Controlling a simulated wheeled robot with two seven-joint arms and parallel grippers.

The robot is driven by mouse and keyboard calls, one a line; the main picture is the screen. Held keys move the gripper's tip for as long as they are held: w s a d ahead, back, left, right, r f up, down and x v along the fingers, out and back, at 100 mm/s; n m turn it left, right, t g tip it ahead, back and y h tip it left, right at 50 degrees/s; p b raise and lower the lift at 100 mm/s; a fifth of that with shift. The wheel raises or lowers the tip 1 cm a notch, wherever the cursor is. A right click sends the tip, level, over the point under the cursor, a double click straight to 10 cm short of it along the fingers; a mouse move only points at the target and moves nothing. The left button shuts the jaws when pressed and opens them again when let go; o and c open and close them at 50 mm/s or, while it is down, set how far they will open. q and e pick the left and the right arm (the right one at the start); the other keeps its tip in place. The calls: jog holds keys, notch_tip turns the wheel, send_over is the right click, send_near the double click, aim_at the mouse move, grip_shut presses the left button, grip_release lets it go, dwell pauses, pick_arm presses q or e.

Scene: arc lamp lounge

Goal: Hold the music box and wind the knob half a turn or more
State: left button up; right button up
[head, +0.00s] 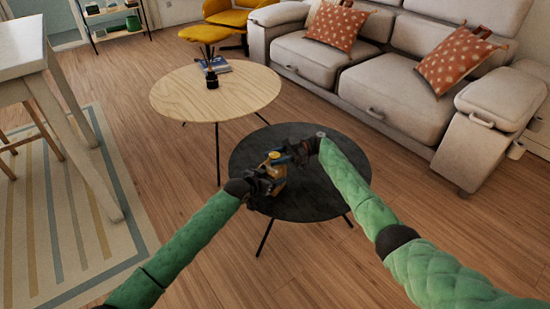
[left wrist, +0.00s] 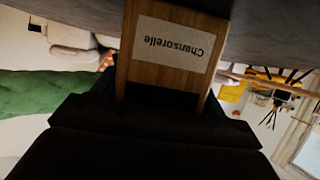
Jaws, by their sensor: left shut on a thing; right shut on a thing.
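The music box (head: 277,171) is a small brown wooden box above the dark round table (head: 320,201). My left gripper (head: 264,180) is shut on the box from the left. My right gripper (head: 290,152) is shut at the far right side of the box, on what seems to be the knob. The knob itself is hidden by the gripper, and its turn cannot be told. Whether the box touches the tabletop is unclear.
A light wooden round table (head: 170,95) stands behind, with a dark bottle (head: 212,80) and a blue book (head: 217,65) on it. A grey sofa (head: 330,62) is at the back right. The dark table's right part is bare.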

jog(key=m+t, duration=0.1)
jog(key=t, duration=0.1)
jog(key=m+t+y, duration=0.1)
jog(key=m+t, duration=0.1)
jog(key=t, duration=0.1)
jog(key=shift+s+a+m, duration=0.15)
jog(key=shift+m, duration=0.15)
jog(key=m+t, duration=0.2)
jog(key=t, duration=0.2)
jog(key=shift+m+t, duration=0.3)
jog(key=m+t, duration=0.2)
jog(key=t, duration=0.1)
jog(key=m+t+h, duration=0.1)
jog(key=m+t, duration=0.1)
jog(key=t, duration=0.1)
jog(key=shift+t+h, duration=0.3)
jog(key=shift+m+t+h, duration=1.5)
jog(key=shift+m+t, duration=0.3)
jog(key=shift+t, duration=0.2)
jog(key=shift+h, duration=0.3)
jog(key=o, duration=1)
